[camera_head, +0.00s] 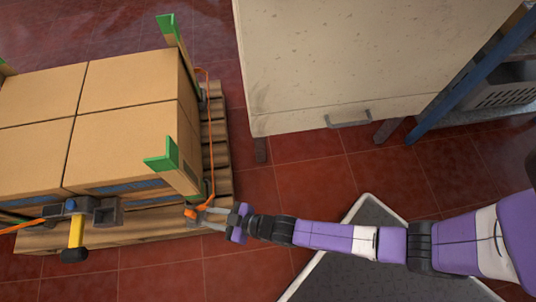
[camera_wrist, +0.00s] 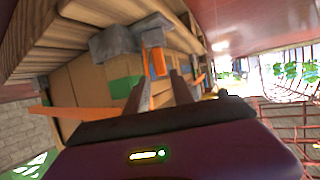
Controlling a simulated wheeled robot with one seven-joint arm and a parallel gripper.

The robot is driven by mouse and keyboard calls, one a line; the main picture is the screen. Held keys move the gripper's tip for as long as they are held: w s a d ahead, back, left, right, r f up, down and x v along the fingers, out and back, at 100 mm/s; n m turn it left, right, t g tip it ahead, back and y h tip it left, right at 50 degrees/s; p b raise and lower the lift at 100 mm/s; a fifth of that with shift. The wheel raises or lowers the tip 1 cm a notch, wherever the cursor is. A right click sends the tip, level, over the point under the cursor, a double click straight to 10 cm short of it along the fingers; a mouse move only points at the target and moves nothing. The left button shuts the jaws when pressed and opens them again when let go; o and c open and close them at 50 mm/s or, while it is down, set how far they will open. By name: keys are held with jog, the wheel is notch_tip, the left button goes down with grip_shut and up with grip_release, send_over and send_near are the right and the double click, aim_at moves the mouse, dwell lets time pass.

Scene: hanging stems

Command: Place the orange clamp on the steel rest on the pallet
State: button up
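The orange clamp (camera_head: 204,211) is at the end of my gripper (camera_head: 222,217), beside the pallet's right front corner. In the wrist view the orange clamp (camera_wrist: 157,63) shows between the two dark fingertips of my gripper (camera_wrist: 160,78), which look shut on it. A grey part lies just beyond the orange. A grey metal block (camera_head: 106,211), which looks like the steel rest, sits at the pallet's front edge, left of my gripper. It seems to be the grey block (camera_wrist: 110,43) in the wrist view. Contact between the clamp and the block cannot be made out.
Cardboard boxes (camera_head: 130,75) with green corner guards (camera_head: 162,161) stand on the wooden pallet (camera_head: 150,229). An orange strap (camera_head: 207,130) runs along their right side. A yellow-handled tool (camera_head: 76,233) sticks out at the front. A pale cabinet (camera_head: 345,60) stands behind; red floor lies between.

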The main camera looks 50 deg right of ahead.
jog(key=s+d+r+m+t+h, duration=0.2)
jog(key=s+d+r+h, duration=0.1)
jog(key=s+d+r, duration=1)
jog(key=s+d+r+m+h, duration=0.1)
jog(key=s+r, duration=0.2)
jog(key=r, duration=0.3)
jog(key=s+d+r+m+h, duration=0.1)
jog(key=s+r, duration=0.2)
jog(key=r, duration=0.3)
jog(key=s+d+r+m+t+h, duration=0.1)
jog(key=s+d+r+m, duration=0.1)
jog(key=r, duration=0.5)
jog(key=shift+s+h, duration=0.3)
jog(key=shift+s, duration=0.1)
jog(key=shift+r, duration=0.15)
notch_tip(320, 180, up, 33)
jog(key=p, duration=3.3)
